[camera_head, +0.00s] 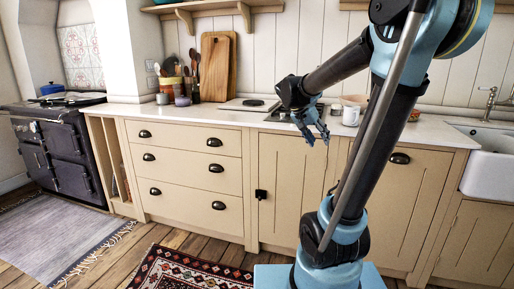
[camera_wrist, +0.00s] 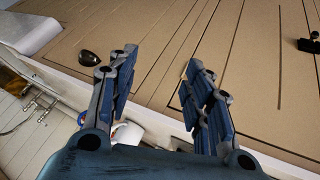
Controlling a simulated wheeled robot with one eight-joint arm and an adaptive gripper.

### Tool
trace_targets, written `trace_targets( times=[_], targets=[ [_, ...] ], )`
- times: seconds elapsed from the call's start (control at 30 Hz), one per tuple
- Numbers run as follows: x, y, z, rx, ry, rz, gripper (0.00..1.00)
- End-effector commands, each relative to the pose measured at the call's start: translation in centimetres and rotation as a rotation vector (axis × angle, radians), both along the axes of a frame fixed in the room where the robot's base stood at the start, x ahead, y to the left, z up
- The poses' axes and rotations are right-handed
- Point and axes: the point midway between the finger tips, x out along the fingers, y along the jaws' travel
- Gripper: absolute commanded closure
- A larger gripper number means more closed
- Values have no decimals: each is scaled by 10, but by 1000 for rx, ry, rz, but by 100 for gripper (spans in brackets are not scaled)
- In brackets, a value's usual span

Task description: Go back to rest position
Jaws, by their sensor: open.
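My gripper (camera_head: 316,133) is in the middle of the head view, in front of the counter's front edge and a little below the counter top. Its fingers are spread apart with nothing between them. In the wrist view my gripper (camera_wrist: 160,95) shows two blue and grey fingers held apart, with cabinet fronts behind them. My arm rises from the blue base at the lower right and bends over towards the counter.
The white counter (camera_head: 130,110) holds a white mug (camera_head: 350,115), a bowl (camera_head: 354,101) and wooden boards (camera_head: 218,66). A sink (camera_head: 490,165) is at the right, a dark stove (camera_head: 60,150) at the left. A patterned rug (camera_head: 185,270) lies on the floor.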

Motion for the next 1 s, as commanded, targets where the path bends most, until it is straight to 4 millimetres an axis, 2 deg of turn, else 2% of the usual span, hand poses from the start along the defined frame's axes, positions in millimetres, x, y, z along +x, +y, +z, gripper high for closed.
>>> trace_targets(
  times=[0.03, 0.2, 0.6, 0.8, 1.0],
  targets=[
    [-17, -3, -7, 21, 23, 20, 54],
    [-67, -3, -31, 98, 97, 115, 54],
    [-173, 16, -100, 282, 205, 360, 54],
    [-214, 33, -137, 364, 222, 489, 54],
    [-238, 47, -162, 415, 221, 580, 54]
  ],
)
